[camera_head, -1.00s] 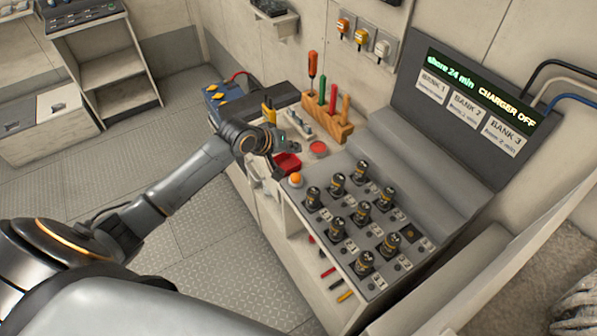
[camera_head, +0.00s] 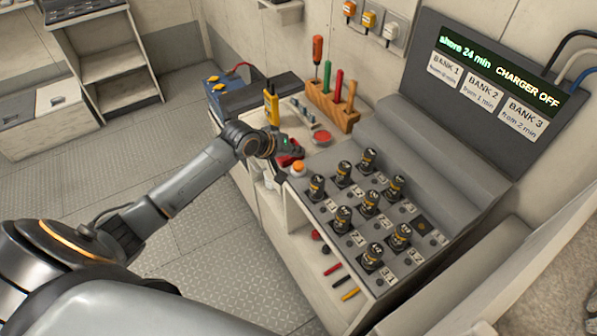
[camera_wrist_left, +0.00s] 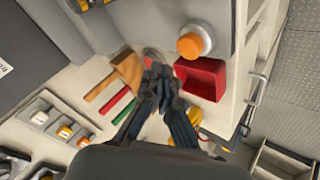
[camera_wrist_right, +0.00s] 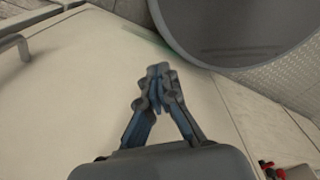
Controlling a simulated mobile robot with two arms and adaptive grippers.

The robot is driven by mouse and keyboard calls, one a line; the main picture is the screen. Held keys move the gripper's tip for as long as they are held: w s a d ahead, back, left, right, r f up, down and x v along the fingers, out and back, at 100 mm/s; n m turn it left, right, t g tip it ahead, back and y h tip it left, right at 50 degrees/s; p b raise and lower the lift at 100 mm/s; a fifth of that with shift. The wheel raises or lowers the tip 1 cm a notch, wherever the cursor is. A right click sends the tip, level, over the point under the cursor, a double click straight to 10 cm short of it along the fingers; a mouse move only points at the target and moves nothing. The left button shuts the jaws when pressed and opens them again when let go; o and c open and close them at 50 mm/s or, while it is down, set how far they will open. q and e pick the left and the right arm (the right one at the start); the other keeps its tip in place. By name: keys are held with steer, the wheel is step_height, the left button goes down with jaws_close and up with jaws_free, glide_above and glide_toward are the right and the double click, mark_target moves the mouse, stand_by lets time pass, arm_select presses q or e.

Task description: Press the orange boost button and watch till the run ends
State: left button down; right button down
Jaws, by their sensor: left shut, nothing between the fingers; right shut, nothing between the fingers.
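The orange boost button (camera_head: 298,168) is a dome on a pale base at the near left corner of the grey panel. It also shows in the left wrist view (camera_wrist_left: 191,45). The display (camera_head: 500,80) reads "shore 24 min" and "CHARGER OFF", with cards for BANK 1, BANK 2 and BANK 3. My right gripper (camera_wrist_right: 158,75) is shut and empty, away from the panel.
Several black battery-like cylinders (camera_head: 370,200) stand in the panel beside the button. A red bin (camera_wrist_left: 205,78), a wooden tool rack (camera_head: 332,105) and a yellow meter (camera_head: 271,105) are close to my left gripper. A large grey rounded surface (camera_wrist_right: 235,35) shows near my right gripper.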

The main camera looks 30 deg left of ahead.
mark_target(296, 166)
arm_select(q)
steer(key=shift+f, duration=0.9)
steer(key=shift+f, duration=0.1)
stand_by(0.7)
steer(key=shift+f, duration=0.25)
steer(key=shift+s+f, duration=0.1)
steer(key=shift+f, duration=0.45)
stand_by(0.8)
steer(key=shift+r, duration=0.1)
steer(key=shift+r+p, duration=0.8)
steer(key=shift+p, duration=0.15)
